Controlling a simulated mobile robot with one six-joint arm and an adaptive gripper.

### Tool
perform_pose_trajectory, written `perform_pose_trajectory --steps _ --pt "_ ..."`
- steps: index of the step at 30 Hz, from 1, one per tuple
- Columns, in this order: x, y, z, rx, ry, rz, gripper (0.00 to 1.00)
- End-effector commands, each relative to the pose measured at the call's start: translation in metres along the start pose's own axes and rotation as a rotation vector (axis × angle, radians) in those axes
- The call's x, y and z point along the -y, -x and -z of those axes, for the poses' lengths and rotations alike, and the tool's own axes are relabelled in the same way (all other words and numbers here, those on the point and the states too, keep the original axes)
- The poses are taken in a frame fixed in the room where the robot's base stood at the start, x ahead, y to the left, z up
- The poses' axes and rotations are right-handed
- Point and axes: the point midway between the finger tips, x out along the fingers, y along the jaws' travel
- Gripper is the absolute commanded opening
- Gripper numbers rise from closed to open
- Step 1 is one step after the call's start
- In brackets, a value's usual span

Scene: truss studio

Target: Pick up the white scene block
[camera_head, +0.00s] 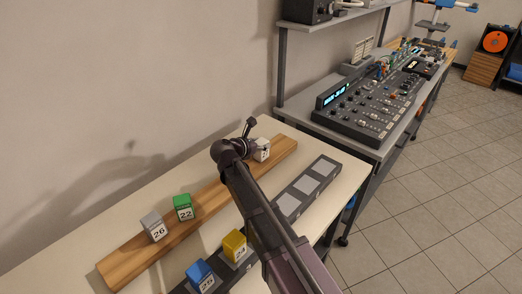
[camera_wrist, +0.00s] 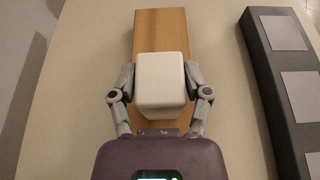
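The white block (camera_wrist: 161,80) sits between the two fingers of my gripper (camera_wrist: 160,85) in the wrist view. The fingers lie close against its left and right sides, with no clear gap showing. In the head view the white block (camera_head: 262,149) is at the far end of the wooden plank (camera_head: 215,196), partly hidden by my gripper (camera_head: 248,140). A dark mark shows on its front face. I cannot tell whether it is raised off the plank.
A grey block (camera_head: 153,226), marked 26, and a green block (camera_head: 183,207), marked 22, stand on the plank nearer me. A dark strip with pale squares (camera_head: 306,185) holds a yellow block (camera_head: 234,245) and a blue block (camera_head: 200,275). A mixing console (camera_head: 370,105) stands on the desk beyond.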

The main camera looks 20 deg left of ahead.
Motion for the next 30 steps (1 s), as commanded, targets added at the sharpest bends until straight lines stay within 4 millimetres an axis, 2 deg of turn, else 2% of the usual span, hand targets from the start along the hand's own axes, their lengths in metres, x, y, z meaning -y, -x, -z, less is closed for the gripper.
perform_pose_trajectory --steps 1,3,4,19,30 --pt "0.0 0.0 0.0 0.0 0.0 0.0 0.29" --pt "0.0 0.0 0.0 0.0 0.0 0.0 0.08" --pt "0.0 0.0 0.0 -0.001 0.0 0.0 0.05" --pt "0.0 0.001 -0.004 -0.001 -0.001 0.0 0.05" --pt "0.0 0.011 -0.029 0.0 0.0 0.001 0.05"
